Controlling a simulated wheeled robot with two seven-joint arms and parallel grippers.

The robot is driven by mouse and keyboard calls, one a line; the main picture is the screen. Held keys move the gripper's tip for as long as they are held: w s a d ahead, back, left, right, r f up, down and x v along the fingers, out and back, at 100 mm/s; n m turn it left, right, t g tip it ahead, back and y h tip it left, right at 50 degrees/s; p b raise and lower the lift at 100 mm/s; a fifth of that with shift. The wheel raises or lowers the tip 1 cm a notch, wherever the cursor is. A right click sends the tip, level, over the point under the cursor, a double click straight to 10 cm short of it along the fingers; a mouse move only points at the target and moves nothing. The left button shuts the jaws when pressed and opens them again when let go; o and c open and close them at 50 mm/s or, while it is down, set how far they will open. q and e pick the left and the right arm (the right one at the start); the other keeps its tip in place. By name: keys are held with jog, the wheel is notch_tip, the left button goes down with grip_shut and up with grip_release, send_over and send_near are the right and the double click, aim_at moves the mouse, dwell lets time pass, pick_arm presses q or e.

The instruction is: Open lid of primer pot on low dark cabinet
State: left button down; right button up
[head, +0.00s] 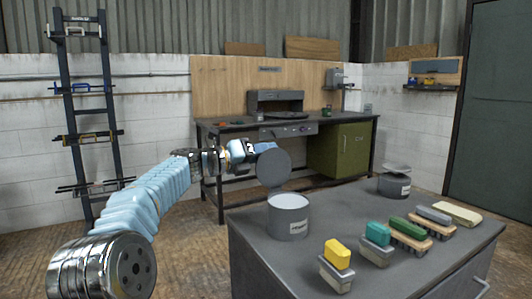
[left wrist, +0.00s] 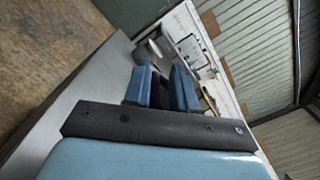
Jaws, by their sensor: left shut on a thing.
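A grey pot (head: 288,218) with a pale label, its small print hard to read, stands near the left end of the low dark cabinet (head: 342,210). Its round grey lid (head: 274,170) is raised and stands steeply tilted at the pot's back rim, so the pale inside shows. My left gripper (head: 259,148) is at the lid's upper edge and shut on it; the fingertips are partly hidden in the head view. In the left wrist view the two blue fingers (left wrist: 164,80) show with a dark thing between them. My right gripper is in neither view.
Several brushes, among them a yellow one (head: 338,254) and a green one (head: 408,228), lie along the cabinet's front and right. A second pot (head: 394,186) with a tilted lid stands at the back right. A workbench (head: 225,127) is behind.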

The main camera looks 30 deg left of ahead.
pick_arm(q)
notch_tip(320, 180, down, 2)
jog(key=shift+w+a+f+g, duration=0.15)
jog(key=shift+f+g, duration=0.1)
jog(key=shift+g, duration=0.15)
jog(key=c, duration=1.2)
grip_release()
jog(key=shift+o, duration=0.2)
jog(key=shift+a, duration=0.1)
jog(key=r+b+v, duration=0.1)
jog(key=v, duration=1.3)
jog(key=shift+s+d+t, duration=0.2)
jog(key=shift+t, duration=0.1)
jog(key=shift+r, duration=0.1)
